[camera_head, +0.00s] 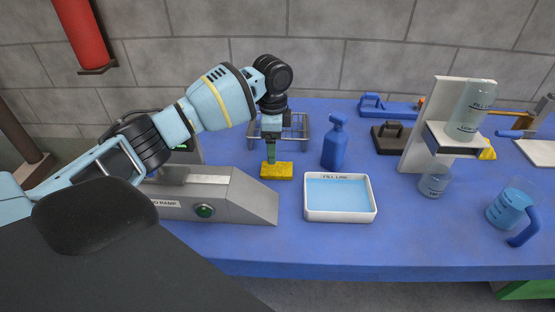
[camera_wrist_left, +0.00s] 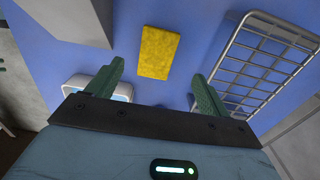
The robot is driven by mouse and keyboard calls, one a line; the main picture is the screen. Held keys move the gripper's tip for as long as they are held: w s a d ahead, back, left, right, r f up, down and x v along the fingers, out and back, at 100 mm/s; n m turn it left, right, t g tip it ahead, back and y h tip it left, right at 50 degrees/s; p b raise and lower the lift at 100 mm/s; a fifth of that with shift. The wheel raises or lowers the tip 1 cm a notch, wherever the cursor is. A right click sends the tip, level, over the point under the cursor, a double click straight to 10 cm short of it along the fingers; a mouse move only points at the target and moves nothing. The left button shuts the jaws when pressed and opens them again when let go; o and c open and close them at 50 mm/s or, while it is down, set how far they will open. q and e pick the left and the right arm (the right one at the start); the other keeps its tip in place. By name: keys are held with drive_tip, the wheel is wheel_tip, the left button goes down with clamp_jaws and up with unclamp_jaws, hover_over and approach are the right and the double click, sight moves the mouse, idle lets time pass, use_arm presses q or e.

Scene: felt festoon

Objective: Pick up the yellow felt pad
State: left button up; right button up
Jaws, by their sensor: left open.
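The yellow felt pad (camera_head: 277,171) lies flat on the blue table, between the grey ramp and the white tray. My left gripper (camera_head: 271,154) points down just above the pad in the head view. In the left wrist view the pad (camera_wrist_left: 160,52) lies beyond and between the two green fingertips of my left gripper (camera_wrist_left: 157,80). The fingers are spread and nothing is between them. I cannot tell the exact height of the fingertips above the pad. My right gripper is not in view.
A white tray of blue liquid marked "FILL LINE" (camera_head: 339,215) stands right of the pad. A blue spray bottle (camera_head: 335,146) is behind it. A wire rack (camera_head: 296,131) stands behind my gripper, and the grey ramp (camera_head: 243,199) is close on the left.

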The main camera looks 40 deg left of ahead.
sight(277, 168)
use_arm(q)
drive_tip(key=shift+r, duration=0.1)
drive_tip(key=shift+s+d, duration=0.1)
drive_tip(key=shift+s, duration=0.05)
drive_tip(key=shift+f, duration=1.3)
drive_tip(key=shift+w+d+f, duration=0.1)
drive_tip(key=shift+d+f, duration=0.1)
drive_tip(key=shift+f, duration=1.1)
drive_tip(key=shift+w+d+f, duration=0.1)
drive_tip(key=shift+d+f, duration=0.1)
drive_tip(key=shift+f, duration=1.05)
